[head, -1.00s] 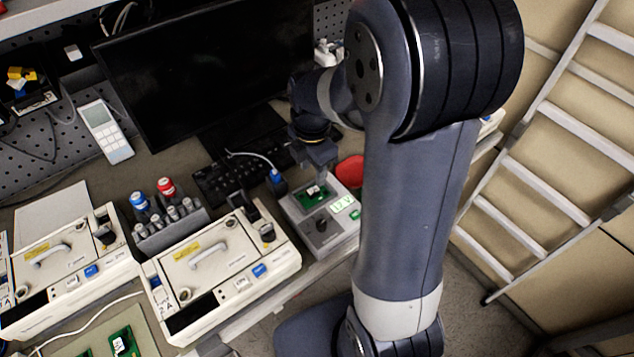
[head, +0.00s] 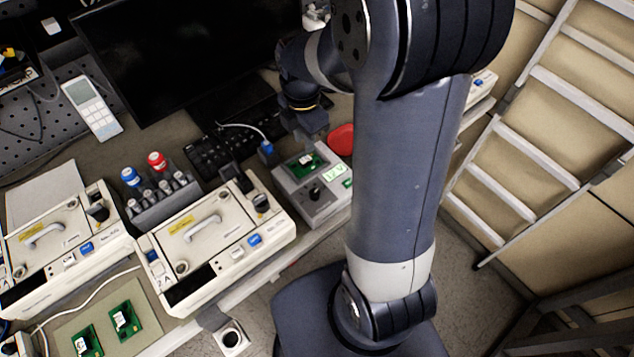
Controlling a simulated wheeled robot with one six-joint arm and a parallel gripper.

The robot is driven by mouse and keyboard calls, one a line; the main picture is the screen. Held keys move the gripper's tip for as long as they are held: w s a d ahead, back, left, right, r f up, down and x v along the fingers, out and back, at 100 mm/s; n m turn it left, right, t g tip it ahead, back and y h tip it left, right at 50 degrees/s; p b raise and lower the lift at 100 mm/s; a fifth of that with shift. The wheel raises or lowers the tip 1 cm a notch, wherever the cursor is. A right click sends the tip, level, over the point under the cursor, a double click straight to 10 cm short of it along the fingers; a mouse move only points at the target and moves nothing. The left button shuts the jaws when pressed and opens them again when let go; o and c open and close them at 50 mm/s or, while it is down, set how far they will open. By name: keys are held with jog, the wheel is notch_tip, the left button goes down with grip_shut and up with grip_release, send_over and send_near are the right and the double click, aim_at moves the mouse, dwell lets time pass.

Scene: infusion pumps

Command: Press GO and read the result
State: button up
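A grey test box (head: 315,190) stands at the right end of the bench. A green circuit board (head: 306,164) lies in its top, a dark knob (head: 314,192) sits on its face, and a small lit display (head: 335,173) seems to read "12 V". A green button (head: 347,183) shows at its right edge, partly behind my arm; its label is too small to read. My gripper (head: 312,138) points down just behind the board, at the box's back edge. Its fingertips are too small and dark to tell whether they are open or touching anything.
Two cream infusion pumps (head: 222,240) (head: 62,246) stand left of the box. Two green boards lie on a mat (head: 150,328) at front left.

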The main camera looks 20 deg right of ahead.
grip_shut()
dwell(0.7)
dwell(0.6)
jog(key=shift+a+f, duration=0.1)
jog(key=shift+a, duration=0.05)
jog(key=w+a+r+m+t+y+b, duration=0.1)
jog(key=a+b, duration=0.4)
jog(key=a, duration=0.9)
jog(key=w+a+r+m+t+y+b, duration=0.1)
jog(key=a+t+y+b, duration=0.4)
jog(key=a, duration=0.8)
jog(key=shift+w+a+r+m+y+b, duration=0.4)
jog(key=shift+w+r+y, duration=0.15)
jog(key=shift+w, duration=0.55)
